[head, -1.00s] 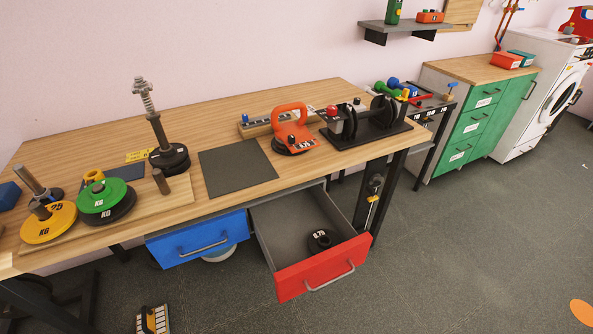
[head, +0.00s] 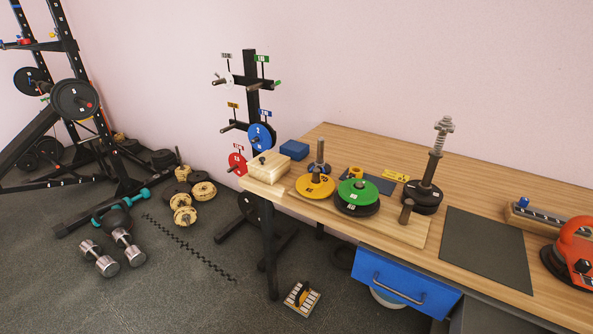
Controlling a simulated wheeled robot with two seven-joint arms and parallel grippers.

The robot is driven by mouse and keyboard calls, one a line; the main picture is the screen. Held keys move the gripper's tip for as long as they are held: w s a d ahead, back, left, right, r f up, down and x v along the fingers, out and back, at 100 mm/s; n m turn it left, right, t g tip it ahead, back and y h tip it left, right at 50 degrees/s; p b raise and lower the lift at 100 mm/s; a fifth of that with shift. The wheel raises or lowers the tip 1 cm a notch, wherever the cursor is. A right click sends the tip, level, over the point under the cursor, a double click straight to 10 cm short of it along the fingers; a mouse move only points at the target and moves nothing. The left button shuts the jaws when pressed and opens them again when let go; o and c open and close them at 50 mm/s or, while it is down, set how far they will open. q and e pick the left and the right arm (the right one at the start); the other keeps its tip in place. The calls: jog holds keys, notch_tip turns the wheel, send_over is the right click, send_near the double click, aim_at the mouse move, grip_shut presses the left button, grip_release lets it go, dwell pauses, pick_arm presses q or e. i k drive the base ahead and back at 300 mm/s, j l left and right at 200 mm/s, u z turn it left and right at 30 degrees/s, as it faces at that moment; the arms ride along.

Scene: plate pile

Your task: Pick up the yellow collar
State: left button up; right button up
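The green plate lies on a black plate (head: 355,210). A yellow plate (head: 315,187) lies to the left on the same wooden board. Neither of my grippers is in view.
A dark mat (head: 486,248) lies to the right. Dumbbells (head: 128,245) and loose plates lie on the left floor.

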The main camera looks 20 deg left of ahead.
aim_at(356, 173)
jog(key=u, duration=0.15)
jog(key=i+j+z, duration=0.1)
jog(key=i+j, duration=0.15)
jog(key=j, duration=0.15)
jog(key=i+j+z, duration=0.25)
jog(key=i+j, duration=0.2)
jog(key=j, duration=0.35)
